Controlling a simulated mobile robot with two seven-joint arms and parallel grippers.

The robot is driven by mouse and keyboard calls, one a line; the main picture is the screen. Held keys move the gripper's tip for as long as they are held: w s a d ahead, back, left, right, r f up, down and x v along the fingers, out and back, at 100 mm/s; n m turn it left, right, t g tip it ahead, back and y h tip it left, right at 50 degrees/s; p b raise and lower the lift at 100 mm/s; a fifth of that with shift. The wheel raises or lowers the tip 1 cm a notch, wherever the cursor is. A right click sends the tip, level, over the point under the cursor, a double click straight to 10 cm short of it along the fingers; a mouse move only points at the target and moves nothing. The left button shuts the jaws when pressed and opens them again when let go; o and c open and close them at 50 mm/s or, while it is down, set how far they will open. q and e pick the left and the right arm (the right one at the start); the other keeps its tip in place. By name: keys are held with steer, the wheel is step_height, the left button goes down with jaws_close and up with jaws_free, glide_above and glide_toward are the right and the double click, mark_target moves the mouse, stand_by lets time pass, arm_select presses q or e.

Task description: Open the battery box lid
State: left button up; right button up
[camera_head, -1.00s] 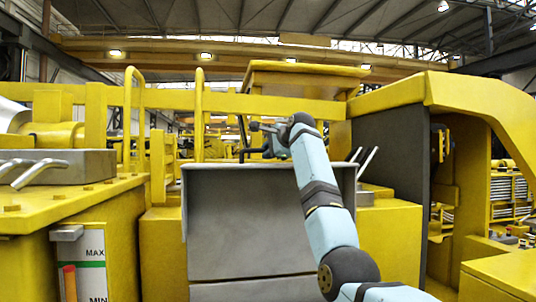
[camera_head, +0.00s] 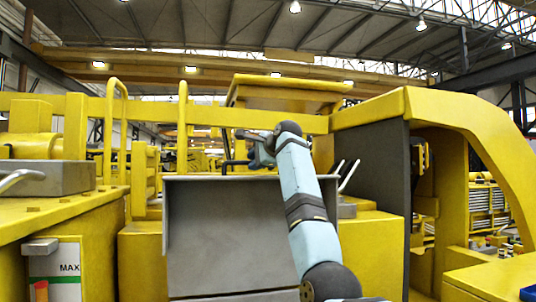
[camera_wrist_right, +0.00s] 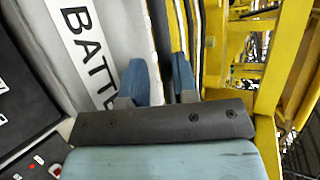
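The battery box (camera_head: 230,240) shows in the head view as a broad grey panel in the middle. I cannot tell from there which part of it is the lid. My right arm reaches up across its front, and my right gripper (camera_head: 250,150) is just above and behind its top edge. In the right wrist view, a grey panel (camera_wrist_right: 55,65) carries a white label reading "BATT". My right gripper (camera_wrist_right: 158,82) has two blue fingers standing apart beside this panel, near its pale edge. Contact with the panel is unclear. My left gripper is not in view.
A yellow machine frame surrounds the box, with an arch (camera_head: 480,130) at the right and a handrail (camera_head: 108,130) at the left. A yellow block (camera_head: 60,220) with a MAX-marked gauge (camera_head: 68,268) stands at the left. A dark wall (camera_head: 385,200) stands right of the box.

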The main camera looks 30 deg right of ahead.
steer(key=b+v, duration=0.3)
steer(key=v, duration=0.9)
steer(key=shift+f, duration=0.1)
steer(key=shift+f, duration=0.1)
